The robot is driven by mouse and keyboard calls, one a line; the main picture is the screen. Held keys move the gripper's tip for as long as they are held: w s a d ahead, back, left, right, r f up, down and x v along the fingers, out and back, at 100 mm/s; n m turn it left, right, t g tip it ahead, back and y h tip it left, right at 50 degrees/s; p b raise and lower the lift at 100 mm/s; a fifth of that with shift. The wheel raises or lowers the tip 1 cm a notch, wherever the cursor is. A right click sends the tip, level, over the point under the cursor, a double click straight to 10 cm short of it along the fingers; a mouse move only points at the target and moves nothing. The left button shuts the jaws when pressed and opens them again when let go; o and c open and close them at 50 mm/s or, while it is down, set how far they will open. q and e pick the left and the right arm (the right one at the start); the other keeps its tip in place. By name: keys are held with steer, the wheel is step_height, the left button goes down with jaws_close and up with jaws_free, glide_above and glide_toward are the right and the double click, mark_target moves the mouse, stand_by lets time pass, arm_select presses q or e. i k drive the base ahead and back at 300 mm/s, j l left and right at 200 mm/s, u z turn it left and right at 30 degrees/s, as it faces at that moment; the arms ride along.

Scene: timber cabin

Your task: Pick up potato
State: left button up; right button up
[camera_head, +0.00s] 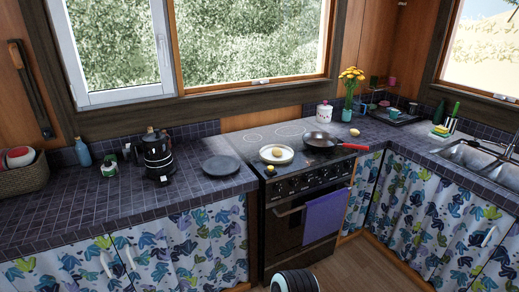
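A small round tan-yellow item that looks like a potato (277,152) lies on a pale plate (286,158) on the left front of the stove top. A second small yellowish roundish item (354,132) lies on the counter right of the stove, near the flower vase; it is too small to tell whether it is a potato or something else. Neither of my grippers shows in the head view, so I cannot see their fingers or whether they hold anything.
A black frying pan (322,141) with a red handle sits right of the plate. A dark plate (221,166) and a black kettle (157,155) stand on the left counter. A purple towel (325,216) hangs on the oven door. Wooden floor (350,262) is clear before the stove.

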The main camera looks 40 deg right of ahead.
mark_target(277, 151)
steer(key=l+u, duration=0.4)
steer(key=l, duration=0.7)
steer(key=l+u, duration=0.1)
steer(key=l, duration=0.45)
steer(key=k+l+u, duration=0.1)
steer(key=l, duration=0.45)
